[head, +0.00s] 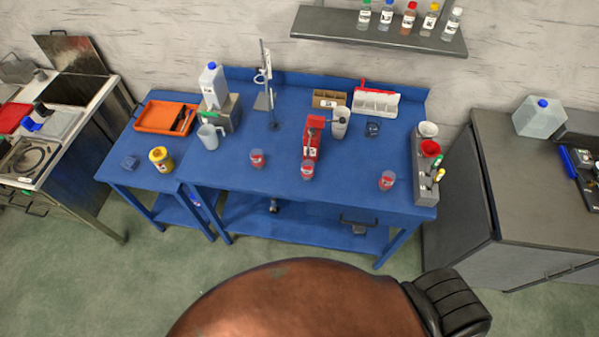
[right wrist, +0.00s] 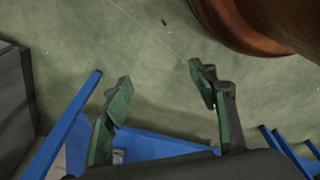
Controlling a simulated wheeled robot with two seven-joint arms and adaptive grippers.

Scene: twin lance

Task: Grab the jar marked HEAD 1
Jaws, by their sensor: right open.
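Three small clear jars with red contents and white labels stand upright on the blue table (head: 230,178): a left jar (head: 257,159), a middle jar (head: 308,171) in front of a red device (head: 312,140), and a right jar (head: 387,181) near the front edge. Their labels are too small to read, so I cannot tell which is HEAD 1. My right gripper (right wrist: 160,80) is open and empty in the right wrist view, with green floor between its fingers. No jar shows there. My left gripper is not in view.
An orange tray (head: 166,117), a yellow pot (head: 160,158) and a grey jug (head: 209,136) stand left. A lab stand (head: 265,98) is at the back. A grey rack (head: 425,182) stands right of the right jar. The front strip between jars is clear.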

